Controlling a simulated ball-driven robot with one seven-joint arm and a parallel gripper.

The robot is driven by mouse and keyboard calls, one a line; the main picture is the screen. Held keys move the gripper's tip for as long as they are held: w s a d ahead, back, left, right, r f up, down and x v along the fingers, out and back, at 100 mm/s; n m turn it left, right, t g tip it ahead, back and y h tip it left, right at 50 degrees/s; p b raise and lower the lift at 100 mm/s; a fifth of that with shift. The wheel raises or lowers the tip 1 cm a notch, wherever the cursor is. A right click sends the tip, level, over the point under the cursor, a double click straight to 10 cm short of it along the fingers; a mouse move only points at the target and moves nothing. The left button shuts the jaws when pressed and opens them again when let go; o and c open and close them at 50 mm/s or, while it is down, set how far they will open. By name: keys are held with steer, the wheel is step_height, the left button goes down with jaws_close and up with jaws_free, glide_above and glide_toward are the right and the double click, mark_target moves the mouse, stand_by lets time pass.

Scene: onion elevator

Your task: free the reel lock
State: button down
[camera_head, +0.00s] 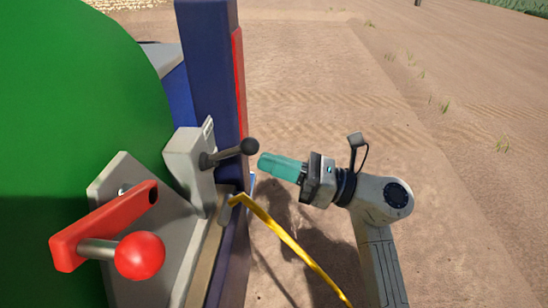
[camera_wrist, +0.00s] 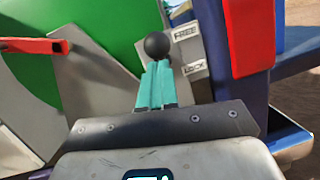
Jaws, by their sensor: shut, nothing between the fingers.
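The lever with a black ball knob (camera_head: 249,146) sticks out of a grey block (camera_head: 190,165) on the side of the machine. In the wrist view the knob (camera_wrist: 157,45) shows just beyond my fingertips, left of a FREE label (camera_wrist: 184,31) and a LOCK label (camera_wrist: 195,68). My gripper (camera_head: 264,162) has teal fingers, shut and empty. In the head view its tips are right beside the knob, slightly below and to its right. I cannot tell whether they touch it. The lever's rod is mostly hidden behind my fingers in the wrist view.
The green reel (camera_head: 70,90) fills the left. A red handle with a red ball (camera_head: 140,256) sits at the lower left. A dark blue post (camera_head: 208,70) with a red strip stands behind the lever. A yellow bar (camera_head: 285,238) slants below my gripper. Open dirt lies to the right.

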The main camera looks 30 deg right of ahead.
steer(key=shift+a+r+p, duration=0.1)
steer(key=shift+r+p, duration=0.25)
steer(key=shift+r, duration=0.2)
